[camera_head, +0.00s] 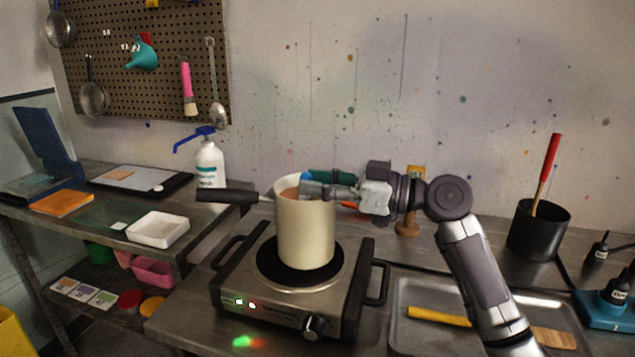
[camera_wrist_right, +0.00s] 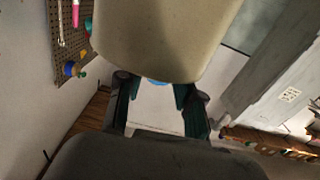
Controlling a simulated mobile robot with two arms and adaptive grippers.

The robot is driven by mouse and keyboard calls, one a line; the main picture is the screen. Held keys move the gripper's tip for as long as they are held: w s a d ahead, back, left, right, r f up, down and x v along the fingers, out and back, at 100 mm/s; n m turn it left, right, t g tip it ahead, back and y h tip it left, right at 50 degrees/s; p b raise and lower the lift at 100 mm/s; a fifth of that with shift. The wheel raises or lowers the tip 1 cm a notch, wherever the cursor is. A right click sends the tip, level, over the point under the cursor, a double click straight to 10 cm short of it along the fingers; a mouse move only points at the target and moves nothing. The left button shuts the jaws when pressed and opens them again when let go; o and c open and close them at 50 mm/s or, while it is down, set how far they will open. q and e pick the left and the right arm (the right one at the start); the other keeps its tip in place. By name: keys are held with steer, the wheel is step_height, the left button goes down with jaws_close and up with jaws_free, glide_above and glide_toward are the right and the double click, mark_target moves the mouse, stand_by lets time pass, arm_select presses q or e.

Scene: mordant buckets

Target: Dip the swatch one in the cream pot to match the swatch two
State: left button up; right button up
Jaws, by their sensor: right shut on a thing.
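The cream pot (camera_head: 305,235) stands upright on the hot plate, its dark handle pointing left; brownish liquid shows inside its rim. My right gripper (camera_head: 322,187) is at the pot's right rim, reaching in from the right. It is shut on a small blue thing (camera_head: 306,178) over the pot's mouth. The blue thing also shows in the right wrist view (camera_wrist_right: 157,82), between the green-sided fingers and partly behind the pot's wall. Any cloth below it is hidden by the pot. I cannot tell which swatch is which.
The hot plate (camera_head: 345,318) has lit lamps and side handles. A metal tray (camera_head: 400,343) with a yellow-handled brush lies at the right, near a black pot (camera_head: 538,233). A white pump bottle (camera_head: 209,165) stands behind the pot's handle. A white tray (camera_head: 158,241) sits left.

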arm_select(q)
steer(key=shift+w+f, duration=0.1)
steer(key=shift+f, duration=0.3)
arm_select(e)
steer(key=shift+s+a+f, duration=0.2)
steer(key=shift+a+f, duration=0.15)
steer(key=shift+f, duration=0.2)
steer(key=shift+s+a+f, duration=0.2)
steer(key=shift+a+f, duration=0.1)
steer(key=shift+f, duration=0.25)
arm_select(q)
steer(key=shift+a+r, duration=0.1)
arm_select(e)
steer(key=shift+r, duration=0.15)
steer(key=w+r+p, duration=0.3)
steer(key=shift+w+a+r, duration=0.2)
steer(key=shift+a+r, duration=0.05)
steer(key=shift+a, duration=0.1)
arm_select(q)
step_height(320, 180, up, 5)
steer(key=shift+a+r+p, duration=0.15)
steer(key=shift+p, duration=1.1)
arm_select(e)
steer(key=r, duration=0.3)
steer(key=s+d+r, duration=0.1)
steer(key=r, duration=0.1)
steer(key=shift+s, duration=0.15)
